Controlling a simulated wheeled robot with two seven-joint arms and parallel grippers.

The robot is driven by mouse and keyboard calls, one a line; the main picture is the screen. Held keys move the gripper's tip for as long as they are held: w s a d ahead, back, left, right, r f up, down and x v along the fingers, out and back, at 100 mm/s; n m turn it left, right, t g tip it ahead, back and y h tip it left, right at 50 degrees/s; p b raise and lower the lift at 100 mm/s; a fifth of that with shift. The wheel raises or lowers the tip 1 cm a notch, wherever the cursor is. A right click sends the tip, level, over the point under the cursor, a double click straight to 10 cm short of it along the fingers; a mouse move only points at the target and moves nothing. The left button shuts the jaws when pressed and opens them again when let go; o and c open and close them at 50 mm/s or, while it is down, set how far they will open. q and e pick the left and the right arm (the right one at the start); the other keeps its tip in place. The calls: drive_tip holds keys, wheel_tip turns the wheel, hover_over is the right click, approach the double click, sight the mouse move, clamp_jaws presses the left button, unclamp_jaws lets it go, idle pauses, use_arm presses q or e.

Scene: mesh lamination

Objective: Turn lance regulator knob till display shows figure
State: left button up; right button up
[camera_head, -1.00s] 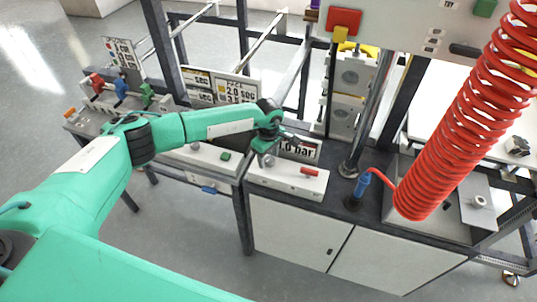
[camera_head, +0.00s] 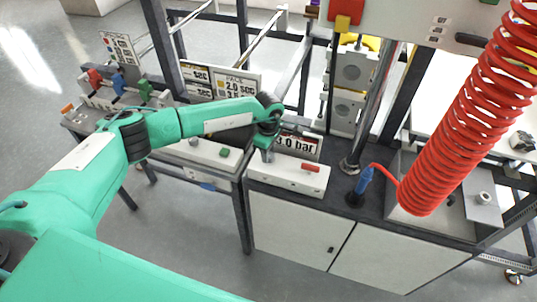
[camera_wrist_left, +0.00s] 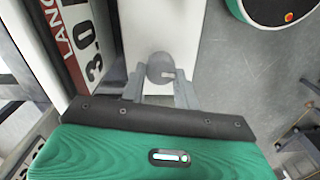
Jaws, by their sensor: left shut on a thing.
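The lance regulator is a white box (camera_head: 290,175) on the dark bench top. Its grey round knob (camera_wrist_left: 160,66) shows in the left wrist view. The display plate (camera_head: 303,145) stands behind the box and reads "3.0 bar" in the head view. It also shows at the left of the wrist view (camera_wrist_left: 88,45), turned sideways, with part of the lance label and "3.0". My left gripper (camera_wrist_left: 161,88) is shut on the knob, with one finger on each side of it. In the head view the left gripper (camera_head: 266,150) hides the knob. My right gripper is out of view.
A red button (camera_head: 310,167) sits on the box, right of the knob. A blue-handled lance (camera_head: 364,180) stands to the right, beside a hanging red coiled hose (camera_head: 455,130). Another white box with a green button (camera_head: 224,152) lies to the left.

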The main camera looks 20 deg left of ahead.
use_arm(q)
drive_tip(key=n+b, duration=0.1)
drive_tip(key=n, duration=0.1)
drive_tip(key=n+b, duration=0.2)
drive_tip(key=shift+f+n+b, duration=0.2)
drive_tip(key=shift+n+b, duration=0.1)
drive_tip(key=n+b, duration=0.3)
drive_tip(key=n, duration=0.1)
drive_tip(key=shift+s+n, duration=0.15)
drive_tip(key=shift+n, duration=0.15)
drive_tip(key=n+b, duration=0.3)
drive_tip(key=n, duration=0.1)
drive_tip(key=shift+d+r, duration=0.1)
drive_tip(key=shift+s+r+n+b, duration=0.15)
drive_tip(key=shift+n+b, duration=0.6)
drive_tip(key=shift+n, duration=1.25)
drive_tip(key=shift+d, duration=0.1)
drive_tip(key=o, duration=1)
